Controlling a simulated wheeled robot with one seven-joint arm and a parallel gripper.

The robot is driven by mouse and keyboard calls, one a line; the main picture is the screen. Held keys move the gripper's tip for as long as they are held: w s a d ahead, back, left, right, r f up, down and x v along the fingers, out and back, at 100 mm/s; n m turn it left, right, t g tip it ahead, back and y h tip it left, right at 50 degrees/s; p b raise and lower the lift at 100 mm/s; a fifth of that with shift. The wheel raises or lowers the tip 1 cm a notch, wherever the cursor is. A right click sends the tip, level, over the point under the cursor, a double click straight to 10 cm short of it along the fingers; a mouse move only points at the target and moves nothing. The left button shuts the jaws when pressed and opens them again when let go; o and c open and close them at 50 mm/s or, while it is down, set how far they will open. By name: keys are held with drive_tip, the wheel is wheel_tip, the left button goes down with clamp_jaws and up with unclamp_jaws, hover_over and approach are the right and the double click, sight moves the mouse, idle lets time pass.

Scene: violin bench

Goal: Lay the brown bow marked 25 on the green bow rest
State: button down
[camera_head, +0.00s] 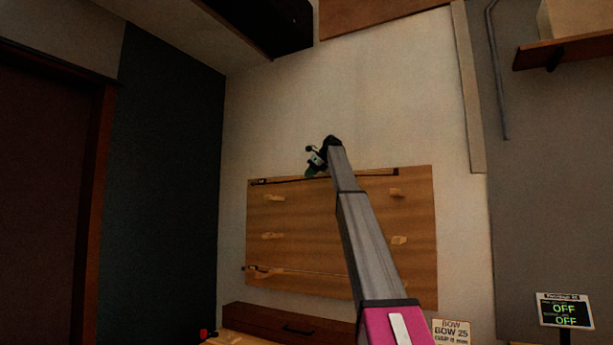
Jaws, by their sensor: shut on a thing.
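A long thin dark bow (280,180) lies level along the top of the wooden wall board (330,225). My gripper (312,168) is at the middle of this bow, shut on it, with my arm reaching up from below. The fingertips are small and dark with some green, so the exact grip is hard to see. A second bow (300,272) rests low on the board, its left end on a peg. I cannot read any number on either bow. I cannot make out the green bow rest.
Several wooden pegs, one at the right (399,240), stick out of the board. Below is a dark drawer front (290,325). A sign reading BOW 25 (451,331) and a display reading OFF (564,311) stand lower right. A shelf (565,48) juts out upper right.

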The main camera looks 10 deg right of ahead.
drive_tip(key=shift+f, duration=2.55)
drive_tip(key=shift+s+d+r, duration=0.1)
drive_tip(key=shift+s+d, duration=0.05)
drive_tip(key=shift+f, duration=0.4)
drive_tip(key=c, duration=1.1)
unclamp_jaws()
drive_tip(key=v, duration=1)
drive_tip(key=shift+s+d+r, duration=0.1)
drive_tip(key=shift+d+r, duration=0.15)
drive_tip(key=shift+r, duration=0.05)
